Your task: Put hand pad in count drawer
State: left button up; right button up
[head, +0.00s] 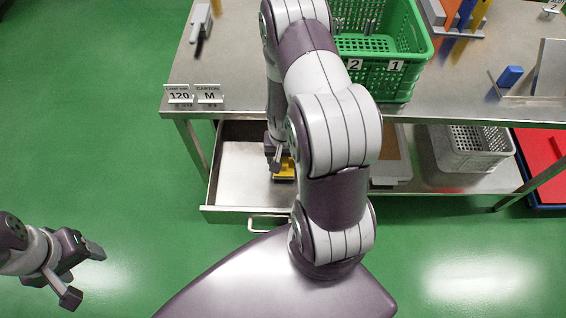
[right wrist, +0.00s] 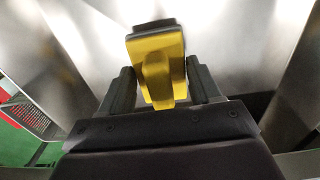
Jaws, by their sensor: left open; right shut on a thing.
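The count drawer (head: 233,192) is pulled out below the steel table, with bare metal showing on its left side. My right gripper (head: 279,160) is inside the drawer's outline, near its right part, partly hidden by my own arm. The yellow hand pad with a dark edge (head: 285,168) is at its fingertips. In the right wrist view the hand pad (right wrist: 158,62) sits between the two fingers of the shut gripper (right wrist: 163,88), with bright metal around it. I cannot tell whether it touches the drawer floor. My left gripper (head: 82,272) is open and empty at the lower left, over the floor.
The steel table (head: 235,70) holds a green crate (head: 385,75) marked 2 and 1, label cards (head: 195,95) and a blue block (head: 510,76). A grey basket (head: 470,150) stands on the lower shelf. A red panel (head: 545,160) is at the right. Green floor at left is clear.

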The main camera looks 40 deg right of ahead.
pick_arm(q)
jog(key=shift+f, duration=0.25)
pick_arm(e)
jog(key=shift+f, duration=0.9)
jog(key=o, duration=1.2)
jog(key=shift+f, duration=0.1)
